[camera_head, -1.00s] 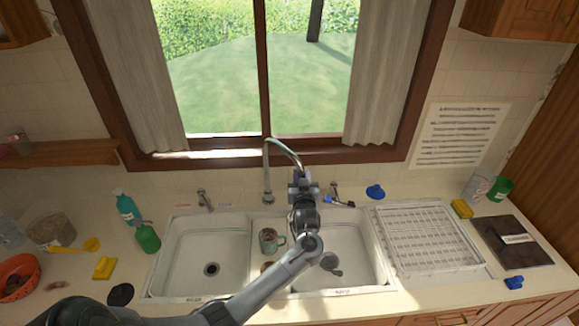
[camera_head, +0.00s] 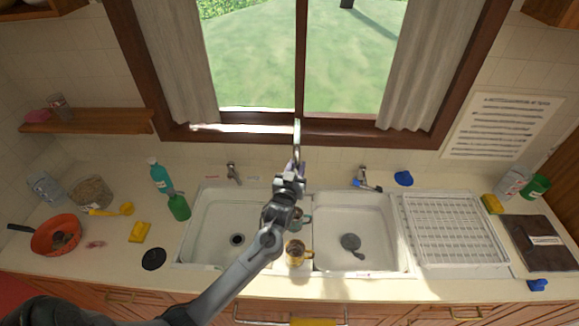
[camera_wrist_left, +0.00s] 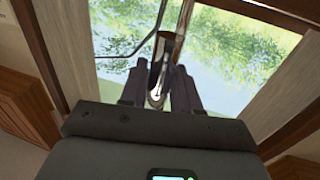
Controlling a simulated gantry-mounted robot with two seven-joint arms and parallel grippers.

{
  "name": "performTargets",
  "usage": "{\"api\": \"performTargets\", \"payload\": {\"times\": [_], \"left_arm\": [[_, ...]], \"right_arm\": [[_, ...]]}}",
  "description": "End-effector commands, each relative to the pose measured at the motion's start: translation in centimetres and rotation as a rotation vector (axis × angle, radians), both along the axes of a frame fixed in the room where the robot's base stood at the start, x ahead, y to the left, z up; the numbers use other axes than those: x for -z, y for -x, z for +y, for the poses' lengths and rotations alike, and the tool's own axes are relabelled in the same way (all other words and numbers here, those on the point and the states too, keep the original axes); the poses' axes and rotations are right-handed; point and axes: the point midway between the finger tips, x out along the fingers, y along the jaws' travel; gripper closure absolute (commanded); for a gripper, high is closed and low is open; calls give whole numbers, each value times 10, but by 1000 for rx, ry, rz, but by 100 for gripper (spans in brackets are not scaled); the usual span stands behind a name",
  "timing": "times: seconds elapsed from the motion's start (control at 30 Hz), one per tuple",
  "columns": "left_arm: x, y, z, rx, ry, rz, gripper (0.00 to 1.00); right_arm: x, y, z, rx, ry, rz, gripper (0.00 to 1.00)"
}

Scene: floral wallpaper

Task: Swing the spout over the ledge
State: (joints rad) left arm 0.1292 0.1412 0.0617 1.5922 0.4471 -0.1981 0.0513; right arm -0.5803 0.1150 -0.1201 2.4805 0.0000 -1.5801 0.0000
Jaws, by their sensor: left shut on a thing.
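The chrome spout (camera_head: 297,140) rises behind the double sink, in front of the window's centre post, and points forward toward me. My left gripper (camera_head: 291,172) is shut on it. In the left wrist view the spout (camera_wrist_left: 158,72) runs between the two fingers (camera_wrist_left: 160,92). The ledge, the divider (camera_head: 306,271) between the two basins, lies below and in front of the gripper, largely hidden by my arm and two mugs. The spout looks roughly in line with the ledge; its tip is hidden by the gripper. My right gripper is not in view.
A green mug (camera_head: 304,217), partly hidden, and a yellow mug (camera_head: 298,253) stand along the divider under my forearm. Tap handles (camera_head: 233,172) flank the spout. A dish rack (camera_head: 455,232) stands right.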

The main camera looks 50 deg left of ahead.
Motion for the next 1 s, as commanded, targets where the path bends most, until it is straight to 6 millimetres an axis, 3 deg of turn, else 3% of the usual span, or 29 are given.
{"api": "performTargets", "payload": {"times": [0.37, 0.4, 0.5, 0.83, 1.0], "left_arm": [[3, 1, 5, -10, 2, 7, 100], [3, 1, 5, -10, 2, 7, 63], [3, 1, 4, -8, 1, 6, 51], [2, 2, 1, -3, 1, 4, 51], [4, 16, -7, -3, 2, 5, 51]], "right_arm": [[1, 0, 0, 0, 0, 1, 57], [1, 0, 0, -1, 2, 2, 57], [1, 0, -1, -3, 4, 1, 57], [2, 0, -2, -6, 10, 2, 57], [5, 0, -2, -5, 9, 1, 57]]}}
